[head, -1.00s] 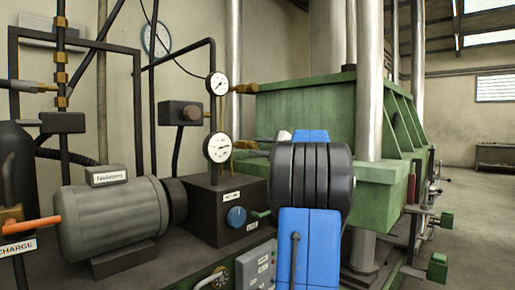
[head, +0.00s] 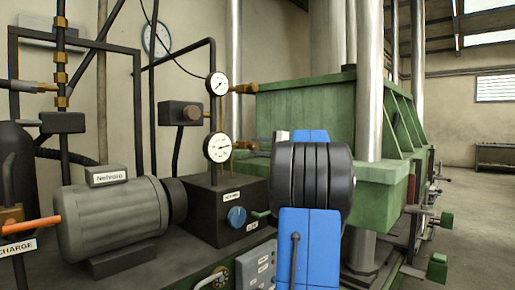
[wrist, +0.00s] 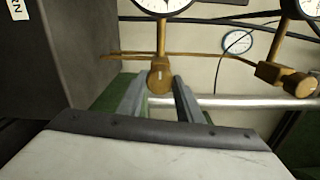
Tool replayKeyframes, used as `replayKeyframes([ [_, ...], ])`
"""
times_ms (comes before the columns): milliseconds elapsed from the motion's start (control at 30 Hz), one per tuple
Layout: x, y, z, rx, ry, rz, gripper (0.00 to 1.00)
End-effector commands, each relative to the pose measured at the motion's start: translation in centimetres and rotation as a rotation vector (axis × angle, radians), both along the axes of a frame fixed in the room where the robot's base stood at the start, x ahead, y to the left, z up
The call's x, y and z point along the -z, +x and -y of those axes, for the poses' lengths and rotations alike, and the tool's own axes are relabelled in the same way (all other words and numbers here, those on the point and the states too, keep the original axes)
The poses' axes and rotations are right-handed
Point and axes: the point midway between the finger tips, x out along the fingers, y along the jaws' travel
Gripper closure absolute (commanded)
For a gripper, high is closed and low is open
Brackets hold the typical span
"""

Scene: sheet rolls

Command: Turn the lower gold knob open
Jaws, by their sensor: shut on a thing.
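The lower gold knob (wrist: 160,74) sits on a thin brass stem beside the lower gauge. In the wrist view it is between the fingertips of my gripper (wrist: 158,84), which are shut on it. In the head view the lower gold knob (head: 243,145) shows just right of the lower gauge (head: 218,148), with my wrist to its right. My wrist hides most of the fingers there.
The upper gold knob (head: 243,89) is beside the upper gauge (head: 219,84), clear of my gripper. A dark box (head: 228,200) with a blue knob (head: 236,217) stands below. A grey motor (head: 112,218) is at the left, a green press frame (head: 305,110) behind my arm.

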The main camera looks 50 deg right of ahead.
Motion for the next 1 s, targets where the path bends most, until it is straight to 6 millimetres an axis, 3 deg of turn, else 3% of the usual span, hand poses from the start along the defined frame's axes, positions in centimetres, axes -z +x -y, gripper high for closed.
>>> replayKeyframes([
  [67, 0.2, 0.0, 0.0, -0.001, 0.001, -0.003, 0.9],
  [100, 0.2, 0.0, 0.0, -0.001, 0.001, -0.003, 0.65],
  [167, 0.2, 0.0, 0.0, -0.001, 0.001, -0.003, 0.51],
  [200, 0.2, 0.0, 0.0, -0.001, 0.001, -0.003, 0.49],
  [467, 0.1, 0.0, 0.0, 0.0, 0.001, -0.001, 0.49],
  [633, 0.0, -1.1, 0.0, 0.001, 0.001, -0.001, 0.49],
  [1000, 0.0, -8.0, 0.1, 0.003, 0.001, 0.0, 0.49],
])
